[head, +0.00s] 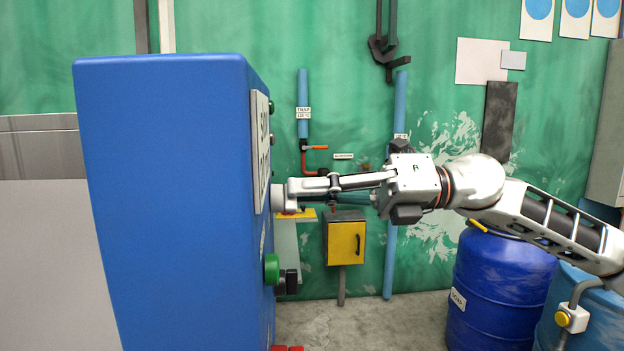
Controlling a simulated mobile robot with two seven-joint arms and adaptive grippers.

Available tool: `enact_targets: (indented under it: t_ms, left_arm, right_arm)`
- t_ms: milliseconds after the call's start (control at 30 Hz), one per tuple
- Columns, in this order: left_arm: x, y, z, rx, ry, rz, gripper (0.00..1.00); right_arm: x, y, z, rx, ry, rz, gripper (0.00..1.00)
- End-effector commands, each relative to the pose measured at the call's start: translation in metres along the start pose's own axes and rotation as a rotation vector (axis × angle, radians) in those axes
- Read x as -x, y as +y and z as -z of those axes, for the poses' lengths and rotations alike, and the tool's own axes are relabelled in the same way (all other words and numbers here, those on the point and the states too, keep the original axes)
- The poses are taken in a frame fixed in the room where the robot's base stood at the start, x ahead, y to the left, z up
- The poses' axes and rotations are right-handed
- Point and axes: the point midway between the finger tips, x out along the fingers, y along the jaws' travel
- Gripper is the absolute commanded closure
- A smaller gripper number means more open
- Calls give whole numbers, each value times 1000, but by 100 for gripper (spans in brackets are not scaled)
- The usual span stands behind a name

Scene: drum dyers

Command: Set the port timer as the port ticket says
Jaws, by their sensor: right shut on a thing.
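A blue machine cabinet (160,190) fills the left of the head view. Its control face is turned right and seen nearly edge-on. My right gripper (296,190) reaches in from the right and is shut on a pale round knob (277,198) on that face, taken to be a timer dial. The knob's scale and pointer cannot be seen from here. A pale plate (260,150) with dark marks is fixed on the face above the knob. I cannot tell whether it is the ticket, and its writing is unreadable. My left gripper is not in view.
A green button (271,268) sticks out lower on the control face. Blue drums (495,285) stand at the right below my right arm. A yellow box (346,243) and pipes are at the green back wall. Grey floor (380,325) shows clear between cabinet and drums.

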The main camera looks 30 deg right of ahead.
Motion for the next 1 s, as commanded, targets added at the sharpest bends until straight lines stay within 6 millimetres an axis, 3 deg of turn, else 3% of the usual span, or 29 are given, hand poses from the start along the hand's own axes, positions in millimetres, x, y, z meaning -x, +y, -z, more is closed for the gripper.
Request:
enact_targets:
  t_ms: [567,1000]
  left_arm:
    - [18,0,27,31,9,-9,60]
    - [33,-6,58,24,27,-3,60]
  right_arm:
    - [1,-2,-2,-544,-3,1,100]
    - [0,-6,1,-879,-3,0,100]
